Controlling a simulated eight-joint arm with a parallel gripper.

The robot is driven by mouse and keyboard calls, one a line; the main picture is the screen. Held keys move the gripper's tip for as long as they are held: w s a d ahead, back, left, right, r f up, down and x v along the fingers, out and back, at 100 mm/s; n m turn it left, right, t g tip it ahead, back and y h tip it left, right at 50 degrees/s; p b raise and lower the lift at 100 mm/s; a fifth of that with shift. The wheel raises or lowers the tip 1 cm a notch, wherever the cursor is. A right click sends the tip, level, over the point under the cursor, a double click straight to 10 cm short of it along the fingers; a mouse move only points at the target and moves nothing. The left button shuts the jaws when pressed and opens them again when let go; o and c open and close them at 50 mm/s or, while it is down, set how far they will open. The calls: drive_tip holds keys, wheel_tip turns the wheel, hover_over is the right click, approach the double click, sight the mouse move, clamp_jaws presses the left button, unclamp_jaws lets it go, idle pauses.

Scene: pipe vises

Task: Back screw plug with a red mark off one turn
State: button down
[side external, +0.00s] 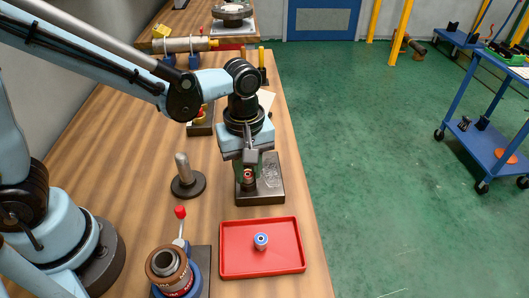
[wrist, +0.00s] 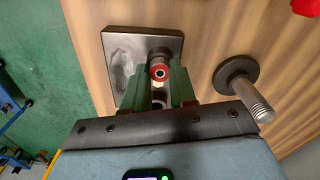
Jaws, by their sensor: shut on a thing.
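In the side external view the red-marked plug (side external: 249,176) sits at the dark block-like fixture (side external: 271,186), under my gripper (side external: 247,168), which points down. My gripper is shut on the plug. The fixture's dark square plate also shows in the wrist view (wrist: 120,62). The fingers hide the plug's sides, and I cannot tell how deep its thread sits.
A red tray (side external: 288,262) holds a small blue-ringed part (side external: 261,241) in front of the fixture. A metal post on a round base (side external: 186,183) stands to the left. A vise with a red-knobbed lever (side external: 172,272) is at the front left. The bench's right edge is close to the fixture.

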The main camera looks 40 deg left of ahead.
drive_tip(key=n, duration=1.3)
drive_tip(key=shift+n, duration=0.3)
drive_tip(key=c, duration=1)
unclamp_jaws()
